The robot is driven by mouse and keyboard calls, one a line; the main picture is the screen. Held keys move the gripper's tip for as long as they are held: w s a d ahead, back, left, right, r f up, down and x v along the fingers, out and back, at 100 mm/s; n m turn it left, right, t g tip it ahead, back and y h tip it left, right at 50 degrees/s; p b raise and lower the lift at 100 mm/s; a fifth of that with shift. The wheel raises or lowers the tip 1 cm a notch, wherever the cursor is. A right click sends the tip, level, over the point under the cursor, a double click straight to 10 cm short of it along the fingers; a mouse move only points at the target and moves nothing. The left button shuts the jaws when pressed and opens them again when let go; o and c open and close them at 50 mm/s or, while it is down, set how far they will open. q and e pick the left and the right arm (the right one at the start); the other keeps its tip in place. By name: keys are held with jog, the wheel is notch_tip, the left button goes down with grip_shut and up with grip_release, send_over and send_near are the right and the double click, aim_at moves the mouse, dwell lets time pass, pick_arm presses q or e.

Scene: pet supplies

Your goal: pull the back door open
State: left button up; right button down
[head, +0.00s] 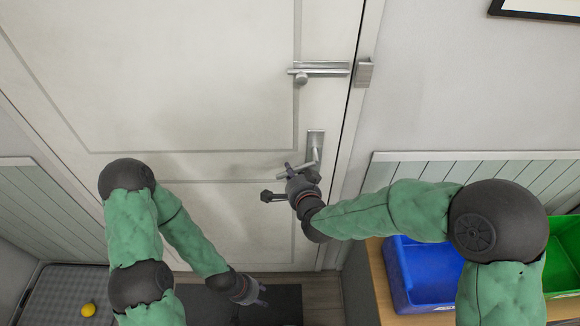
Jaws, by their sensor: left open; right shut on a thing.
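The white back door (200,60) fills the middle of the head view. A dark gap shows along its right edge. Its silver lever handle (316,142) is on the right side of the door, and a silver slide bolt (318,70) is above it. My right gripper (294,172) is at the handle and shut on the lever, partly hiding it. My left gripper (260,292) is low in front of the door, open and empty, apart from the handle.
A blue bin (422,275) and a green bin (563,255) stand on a wooden surface at the right. A dark mat (285,300) lies on the floor before the door. A yellow ball (88,310) lies on a grey pad (60,290) at the lower left.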

jog(key=shift+d+f+n+h+p, duration=0.35)
jog(key=shift+f+n+h+p, duration=0.05)
jog(key=shift+f+n, duration=0.1)
dwell(0.4)
